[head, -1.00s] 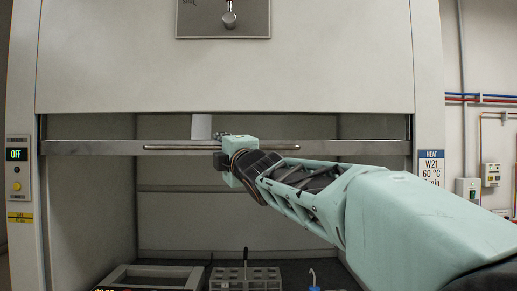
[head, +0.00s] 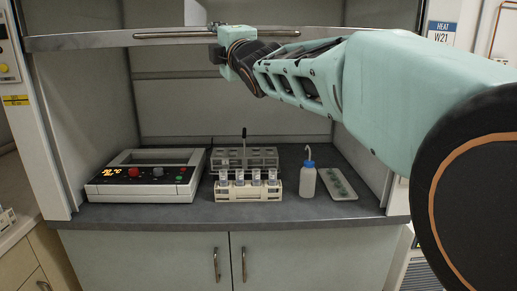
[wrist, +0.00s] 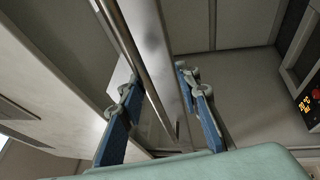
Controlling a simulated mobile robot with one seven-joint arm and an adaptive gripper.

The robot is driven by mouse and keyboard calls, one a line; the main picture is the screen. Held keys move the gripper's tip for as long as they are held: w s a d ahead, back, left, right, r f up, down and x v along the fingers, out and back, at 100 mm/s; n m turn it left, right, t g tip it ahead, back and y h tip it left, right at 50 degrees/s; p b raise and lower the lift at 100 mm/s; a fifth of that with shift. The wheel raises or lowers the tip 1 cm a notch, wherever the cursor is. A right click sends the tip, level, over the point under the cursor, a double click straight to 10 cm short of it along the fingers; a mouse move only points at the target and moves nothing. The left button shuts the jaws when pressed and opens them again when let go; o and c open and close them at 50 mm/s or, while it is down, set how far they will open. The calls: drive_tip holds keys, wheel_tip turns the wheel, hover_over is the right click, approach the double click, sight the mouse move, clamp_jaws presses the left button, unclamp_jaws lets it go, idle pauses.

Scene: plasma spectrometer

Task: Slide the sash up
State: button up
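The sash's metal bottom rail (head: 90,41) runs across the top of the fume hood opening in the head view, with a slim bar handle (head: 172,36) on its front. My gripper (head: 219,40) is at the handle, right of its middle. In the wrist view, the handle (wrist: 138,68) and the rail (wrist: 165,62) run between the two blue-padded fingers of my gripper (wrist: 155,90). The fingers stand apart on either side, with gaps visible beside the handle. Contact further up the fingers cannot be told.
Inside the hood, a hotplate-like device (head: 150,188), a rack of vials (head: 248,190), a wash bottle (head: 308,180) and a tray (head: 338,184) stand on the grey worktop (head: 285,210). Cabinet doors (head: 145,260) are below.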

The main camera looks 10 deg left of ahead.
wheel_tip(320, 180, down, 26)
drive_tip(key=b, duration=1)
drive_tip(key=b+v, duration=0.9)
drive_tip(key=v, duration=0.3)
drive_tip(key=shift+d+r, duration=0.15)
drive_tip(key=shift+r, duration=0.1)
drive_tip(key=shift+f+b, duration=0.1)
drive_tip(key=shift+b, duration=0.45)
idle(0.3)
